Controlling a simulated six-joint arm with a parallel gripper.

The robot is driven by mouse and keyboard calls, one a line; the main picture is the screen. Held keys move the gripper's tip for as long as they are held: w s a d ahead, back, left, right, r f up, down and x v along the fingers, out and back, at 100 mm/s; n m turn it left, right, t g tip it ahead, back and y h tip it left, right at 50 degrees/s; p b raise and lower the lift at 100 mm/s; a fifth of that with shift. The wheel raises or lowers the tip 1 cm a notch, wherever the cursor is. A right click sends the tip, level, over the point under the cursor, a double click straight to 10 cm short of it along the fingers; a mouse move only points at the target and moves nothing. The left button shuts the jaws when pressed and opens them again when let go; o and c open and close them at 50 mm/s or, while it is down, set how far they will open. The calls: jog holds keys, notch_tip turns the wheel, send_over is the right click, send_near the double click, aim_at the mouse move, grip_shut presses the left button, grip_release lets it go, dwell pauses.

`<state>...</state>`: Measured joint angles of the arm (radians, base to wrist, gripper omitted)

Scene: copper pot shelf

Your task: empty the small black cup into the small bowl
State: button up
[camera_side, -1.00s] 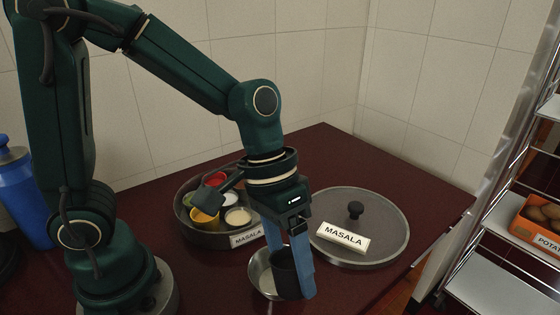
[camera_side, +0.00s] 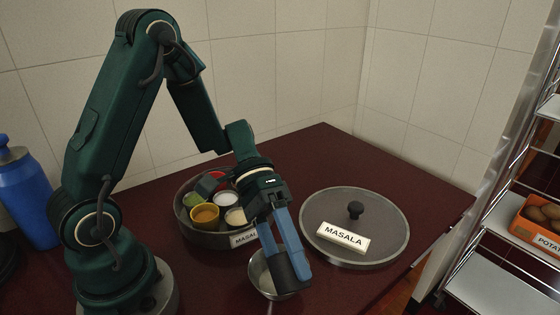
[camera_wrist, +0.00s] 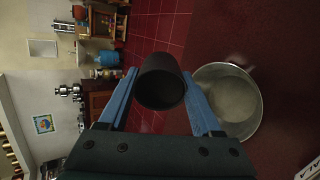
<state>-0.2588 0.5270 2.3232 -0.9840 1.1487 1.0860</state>
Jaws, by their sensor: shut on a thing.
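My gripper (camera_side: 284,258) has blue fingers and is shut on the small black cup (camera_side: 291,273). In the wrist view the cup (camera_wrist: 160,80) sits between the two fingers, with a dark round end facing the camera; I cannot see any contents in it. The cup is tilted and held at the right side of the small metal bowl (camera_side: 257,272), overlapping its rim in the side view. The bowl stands on the table and also shows to the right of the cup in the wrist view (camera_wrist: 233,82). Its inside looks pale; I cannot tell whether anything lies in it.
A round spice tray (camera_side: 187,224) with several small cups stands behind my gripper. A large grey lid (camera_side: 382,219) with a knob and a MASALA sign (camera_side: 343,238) lies to the right. A blue bottle (camera_side: 25,195) stands far left. A metal rack (camera_side: 500,235) is at the right.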

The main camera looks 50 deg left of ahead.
aim_at(295, 279)
jog(key=h, duration=0.2)
jog(key=g+h, duration=0.1)
jog(key=shift+w+a+r+h, duration=0.1)
jog(key=shift+a+r+h, duration=0.2)
jog(key=shift+a, duration=0.05)
jog(key=h, duration=0.2)
jog(key=a+h, duration=0.1)
jog(key=h, duration=0.1)
jog(key=shift+w+r+n+g, duration=0.15)
jog(key=shift+r+n+g, duration=0.15)
jog(key=shift+n+g, duration=0.1)
dwell(0.9)
